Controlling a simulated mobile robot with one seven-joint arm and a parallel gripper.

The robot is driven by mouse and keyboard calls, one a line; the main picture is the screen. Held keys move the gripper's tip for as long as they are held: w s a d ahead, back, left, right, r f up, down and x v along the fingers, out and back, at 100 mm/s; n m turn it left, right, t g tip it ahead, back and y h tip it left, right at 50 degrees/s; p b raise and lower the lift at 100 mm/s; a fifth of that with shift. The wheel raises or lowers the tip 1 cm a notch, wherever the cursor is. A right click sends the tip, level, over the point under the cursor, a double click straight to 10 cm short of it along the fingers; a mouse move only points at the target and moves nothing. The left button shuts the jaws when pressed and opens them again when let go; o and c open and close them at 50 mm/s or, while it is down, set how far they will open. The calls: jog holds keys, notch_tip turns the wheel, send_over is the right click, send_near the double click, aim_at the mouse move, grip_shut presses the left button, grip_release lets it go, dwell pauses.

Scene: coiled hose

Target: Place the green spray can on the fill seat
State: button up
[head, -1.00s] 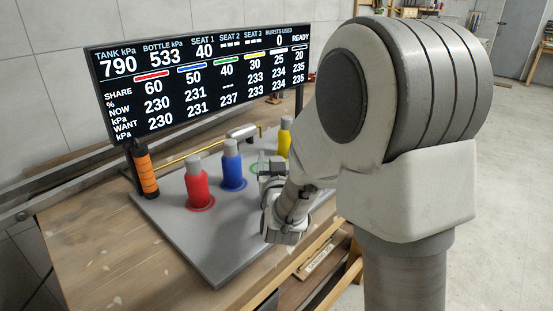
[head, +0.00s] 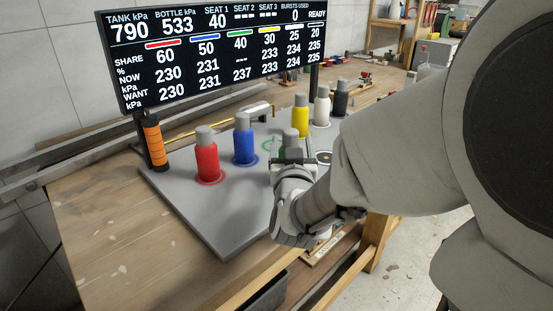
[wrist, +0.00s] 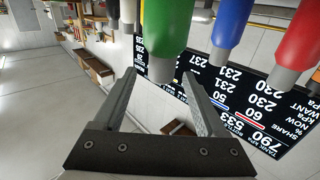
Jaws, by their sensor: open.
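The green spray can (head: 291,146) stands upright on the grey board, with its grey cap up. An empty green ring (head: 269,146) lies to its left. My gripper (head: 291,161) is low in front of the can and partly hides its body. In the upside-down wrist view, the green can (wrist: 167,25) lies ahead of my open gripper (wrist: 160,76), its cap in line between the two fingertips. No contact shows. A dark-ringed round spot (head: 325,157), possibly the fill seat, is to the right of the can. The can's base is hidden, so what it rests on is unclear.
Red (head: 207,162) and blue (head: 245,146) cans stand to the left on the board. Yellow (head: 301,121), white (head: 321,110) and black (head: 341,103) cans stand behind to the right. A display (head: 215,55) and an orange-banded cylinder (head: 153,143) are at the back left.

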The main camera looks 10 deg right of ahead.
jog(key=shift+f+b+v, duration=0.25)
jog(key=shift+b+v, duration=0.8)
jog(key=shift+b, duration=1.45)
jog(key=s+a+f+n+g+y, duration=0.1)
jog(key=s, duration=0.2)
jog(key=s+a+f+n+g+y, duration=0.1)
jog(key=s+a+f+g+y, duration=0.1)
jog(key=s+a+f+n+g+y, duration=0.1)
jog(key=s+f+g+y, duration=0.1)
jog(key=s, duration=0.1)
jog(key=shift+s+a+b, duration=0.2)
jog(key=shift+s+b, duration=0.1)
jog(key=shift+s, duration=0.05)
jog(key=s+d+f+g, duration=0.2)
jog(key=s+g, duration=0.1)
jog(key=s, duration=0.4)
jog(key=s+d+f+g+h, duration=0.1)
jog(key=s+d+f+g, duration=0.1)
jog(key=s, duration=0.4)
jog(key=shift+s+d+f+m+g, duration=0.35)
jog(key=shift+f+g, duration=0.2)
jog(key=shift+g, duration=0.45)
jog(key=shift+r, duration=0.1)
notch_tip(320, 180, up, 27)
jog(key=p, duration=2.7)
